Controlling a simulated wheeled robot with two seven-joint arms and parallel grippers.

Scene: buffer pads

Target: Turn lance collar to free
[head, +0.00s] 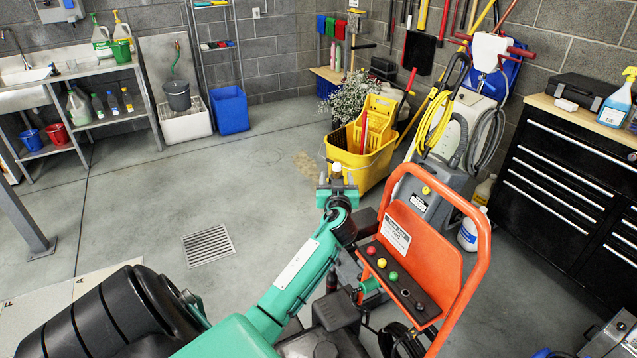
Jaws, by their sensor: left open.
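My left arm comes in from the lower left, and its teal left gripper (337,188) is at mid-picture, in front of the yellow mop bucket. Its jaws are open. A small upright piece with a pale top (337,169) shows between or just behind the fingertips; I cannot tell whether it is the lance collar or whether the jaws touch it. The orange-framed machine (430,250) stands just right of my left gripper, with red, yellow and green buttons on its panel. I cannot make out the lance or the collar's setting. My right gripper is not in view.
The yellow mop bucket (365,160) and a grey machine with a yellow hose (455,130) stand behind. A black drawer cabinet (560,180) is at right, a blue bin (230,110) at back left. Open floor with a drain grate (208,245) lies left.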

